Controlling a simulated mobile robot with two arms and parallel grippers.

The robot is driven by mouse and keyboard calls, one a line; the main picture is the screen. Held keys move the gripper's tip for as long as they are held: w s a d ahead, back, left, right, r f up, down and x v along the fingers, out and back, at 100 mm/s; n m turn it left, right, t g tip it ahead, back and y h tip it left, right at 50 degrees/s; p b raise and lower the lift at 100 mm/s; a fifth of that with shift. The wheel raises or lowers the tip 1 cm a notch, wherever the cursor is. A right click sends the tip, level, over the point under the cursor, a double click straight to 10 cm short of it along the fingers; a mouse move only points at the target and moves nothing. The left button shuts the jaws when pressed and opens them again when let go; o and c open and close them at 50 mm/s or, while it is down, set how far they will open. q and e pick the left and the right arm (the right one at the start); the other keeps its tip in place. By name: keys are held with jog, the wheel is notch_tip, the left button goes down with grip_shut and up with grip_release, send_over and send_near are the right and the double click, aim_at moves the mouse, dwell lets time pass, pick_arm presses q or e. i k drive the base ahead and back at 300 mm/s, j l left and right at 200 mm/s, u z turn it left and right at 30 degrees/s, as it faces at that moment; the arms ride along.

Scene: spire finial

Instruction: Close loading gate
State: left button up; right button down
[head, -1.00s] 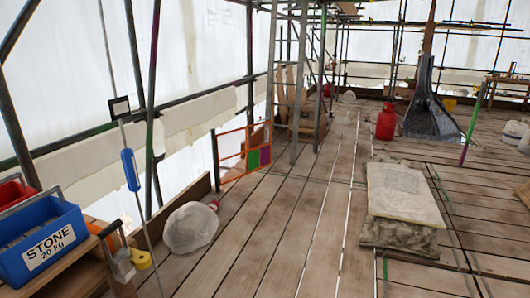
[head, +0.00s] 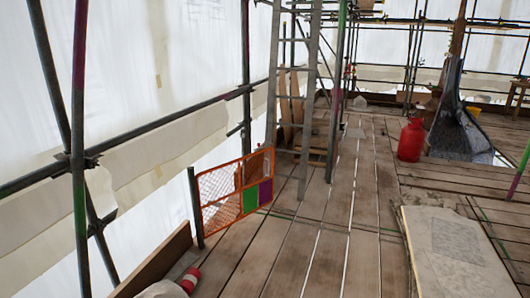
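The loading gate (head: 235,196) is an orange-framed mesh panel with a green and a purple plate. It stands at the left edge of the plank deck, beside a dark upright post (head: 196,207). It is swung in over the boards at an angle, and its far end is near the foot of the ladder. I cannot tell whether it is latched to anything. Neither of my grippers shows in the head view.
A metal ladder (head: 312,100) stands just beyond the gate. A red cylinder (head: 411,139) stands farther right. A pale slab (head: 455,250) lies at lower right. A red-and-white object (head: 190,280) lies at the near left. The planks between gate and slab are clear.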

aim_at(266, 189)
jog(key=i, duration=2.65)
